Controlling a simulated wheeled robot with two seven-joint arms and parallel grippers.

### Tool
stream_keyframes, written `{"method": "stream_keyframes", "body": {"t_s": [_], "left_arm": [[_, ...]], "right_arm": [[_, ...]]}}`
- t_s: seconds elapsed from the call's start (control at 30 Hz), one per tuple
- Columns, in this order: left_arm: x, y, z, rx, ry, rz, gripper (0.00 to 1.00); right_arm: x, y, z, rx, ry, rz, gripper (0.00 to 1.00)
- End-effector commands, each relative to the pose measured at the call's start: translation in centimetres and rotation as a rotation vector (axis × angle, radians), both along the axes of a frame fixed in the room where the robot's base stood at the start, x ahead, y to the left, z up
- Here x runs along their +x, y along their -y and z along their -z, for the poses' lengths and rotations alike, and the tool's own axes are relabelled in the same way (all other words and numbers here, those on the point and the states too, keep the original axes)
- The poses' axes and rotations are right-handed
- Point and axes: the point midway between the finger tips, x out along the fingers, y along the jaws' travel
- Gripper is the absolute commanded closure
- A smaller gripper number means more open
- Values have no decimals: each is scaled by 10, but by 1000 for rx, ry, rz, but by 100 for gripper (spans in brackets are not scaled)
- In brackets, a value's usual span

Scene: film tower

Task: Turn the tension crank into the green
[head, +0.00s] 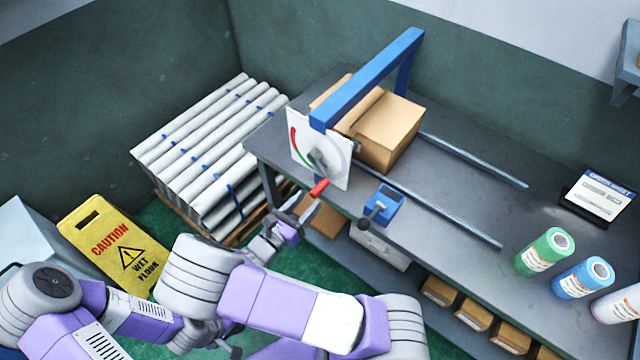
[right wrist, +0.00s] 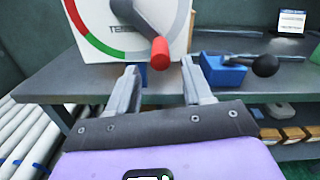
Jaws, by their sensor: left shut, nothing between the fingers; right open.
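The tension crank has a grey arm and a red handle (head: 319,187); the handle hangs low and points out from the white dial plate (head: 336,172). In the right wrist view the red handle (right wrist: 161,52) shows beyond and between my fingertips, apart from them. The dial (right wrist: 98,42) has a red arc at upper left and a green arc below it; I cannot make out a needle. My right gripper (head: 304,207) is open and empty, just below the handle. My left gripper (head: 230,349) is shut and empty, low at the picture's bottom edge.
The dial stands at the near end of a grey bench (head: 455,215), under a blue frame (head: 370,75) with cardboard boxes (head: 390,130). A blue clamp (head: 383,204) with a black-knobbed lever sits close right. White rolls (head: 205,145) and a yellow caution sign (head: 115,240) stand left.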

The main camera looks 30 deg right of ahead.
Motion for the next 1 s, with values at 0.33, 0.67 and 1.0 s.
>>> {"method": "stream_keyframes", "body": {"t_s": [0.33, 0.67, 1.0], "left_arm": [[0, 0, 2, 0, 0, 0, 100], [0, 0, 3, 0, 0, 0, 100], [0, 0, 3, 0, 0, 0, 100]], "right_arm": [[18, 47, -3, 0, 5, 5, 49], [28, 68, -3, 2, 7, 2, 49], [27, 68, -3, 3, 6, 2, 72]]}}
